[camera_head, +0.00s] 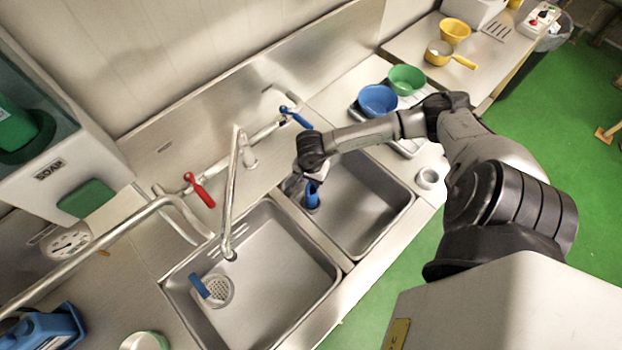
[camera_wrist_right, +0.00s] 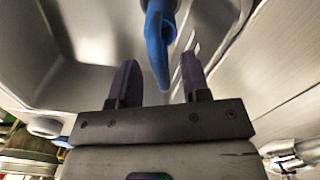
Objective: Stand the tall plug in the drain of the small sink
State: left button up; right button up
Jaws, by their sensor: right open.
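A tall blue plug (camera_head: 312,195) stands in the small right-hand sink (camera_head: 365,197), near its left end. Its foot and the small sink's drain are hidden, so I cannot tell whether it sits in the drain. My right gripper (camera_head: 302,183) is above this sink, at the plug's upper part. In the right wrist view the blue plug (camera_wrist_right: 157,45) shows between the two open dark fingers, with visible gaps on both sides. My left gripper is not in view.
The larger sink (camera_head: 285,262) holds a round strainer (camera_head: 218,290) with a blue handle-like piece (camera_head: 200,287). A tall faucet (camera_head: 231,190) rises between wall and sinks, with red (camera_head: 203,195) and blue (camera_head: 296,117) levers. Blue (camera_head: 378,100) and green (camera_head: 407,79) bowls stand at the right.

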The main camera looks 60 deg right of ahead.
notch_tip(320, 180, up, 13)
jog(key=shift+b, duration=0.4)
jog(key=shift+f, duration=0.1)
dwell(0.5)
